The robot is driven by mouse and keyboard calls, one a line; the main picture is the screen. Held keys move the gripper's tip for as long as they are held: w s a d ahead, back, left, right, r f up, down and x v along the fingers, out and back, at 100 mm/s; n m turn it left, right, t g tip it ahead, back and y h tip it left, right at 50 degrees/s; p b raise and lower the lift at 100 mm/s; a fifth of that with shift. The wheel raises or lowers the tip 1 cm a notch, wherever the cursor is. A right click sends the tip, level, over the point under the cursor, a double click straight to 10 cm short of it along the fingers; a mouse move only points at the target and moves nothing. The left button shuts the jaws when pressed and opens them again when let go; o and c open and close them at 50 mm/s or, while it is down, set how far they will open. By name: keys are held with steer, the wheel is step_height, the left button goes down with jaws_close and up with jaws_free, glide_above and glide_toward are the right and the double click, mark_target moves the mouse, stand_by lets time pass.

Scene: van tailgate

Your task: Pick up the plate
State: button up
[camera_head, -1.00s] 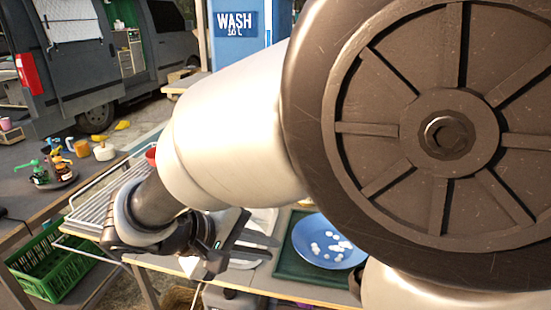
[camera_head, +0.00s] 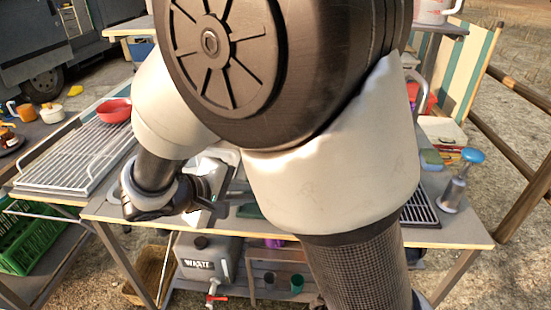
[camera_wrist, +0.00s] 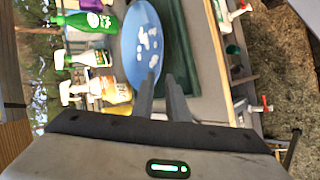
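The plate (camera_wrist: 130,58) is blue and round, with several small white bits on it. In the wrist view it lies over a dark green tray (camera_wrist: 182,45), at upper middle. In the head view my arm hides the plate, and only a sliver of the green tray (camera_head: 250,211) shows. In the head view my gripper (camera_head: 226,198) is over the worktop, partly hidden by my arm.
A green bottle (camera_wrist: 85,21) and spray bottles (camera_wrist: 86,60) stand beside the plate. A blue-topped pump (camera_head: 459,178) stands at right.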

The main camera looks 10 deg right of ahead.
steer(key=b+x, duration=0.1)
steer(key=x, duration=0.4)
steer(key=shift+d, duration=0.25)
jaws_close()
